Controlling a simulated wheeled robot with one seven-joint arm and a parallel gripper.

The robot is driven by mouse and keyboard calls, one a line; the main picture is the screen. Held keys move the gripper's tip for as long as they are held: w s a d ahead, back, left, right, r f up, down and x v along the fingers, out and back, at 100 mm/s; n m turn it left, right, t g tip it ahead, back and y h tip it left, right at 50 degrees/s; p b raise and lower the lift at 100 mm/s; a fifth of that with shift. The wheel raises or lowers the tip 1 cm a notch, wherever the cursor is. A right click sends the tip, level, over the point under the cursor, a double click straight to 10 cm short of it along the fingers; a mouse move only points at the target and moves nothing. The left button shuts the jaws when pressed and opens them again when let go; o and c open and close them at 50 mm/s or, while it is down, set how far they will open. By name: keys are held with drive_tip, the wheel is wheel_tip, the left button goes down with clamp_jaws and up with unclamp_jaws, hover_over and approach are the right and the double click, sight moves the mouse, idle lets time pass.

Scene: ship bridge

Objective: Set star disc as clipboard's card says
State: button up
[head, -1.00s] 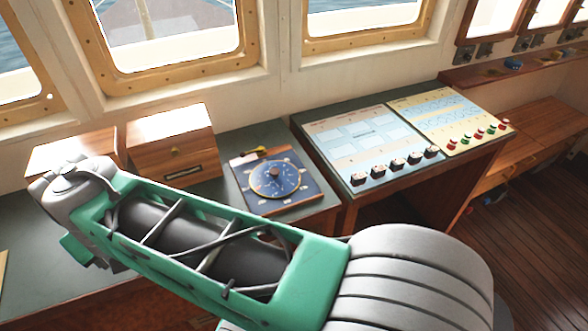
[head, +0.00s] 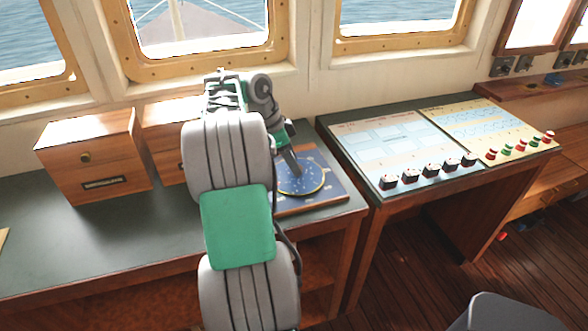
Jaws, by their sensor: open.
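The star disc (head: 308,183) is a round dark-blue disc with a pale yellow rim. It lies on a square blue board (head: 332,184) with pale marks, on the green-grey counter near its right end. My gripper (head: 294,168) reaches down over the disc from behind my arm, its dark tip at the disc's upper left part. I cannot tell whether it touches. My arm and gripper hide the board's left side and part of the disc, and its setting is too small to read. No clipboard card can be made out.
Two wooden drawer boxes (head: 93,157) stand on the counter (head: 60,230) at left, one partly behind my arm. A console (head: 392,150) with charts, black knobs and coloured buttons stands to the right. A tan sliver (head: 3,238) shows at the left edge. The counter's left front is clear.

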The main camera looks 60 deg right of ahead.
drive_tip(key=shift+s+d+f, duration=0.15)
drive_tip(key=shift+s+f, duration=0.05)
drive_tip(key=shift+f, duration=0.45)
drive_tip(key=shift+c, duration=0.3)
clamp_jaws()
idle(0.6)
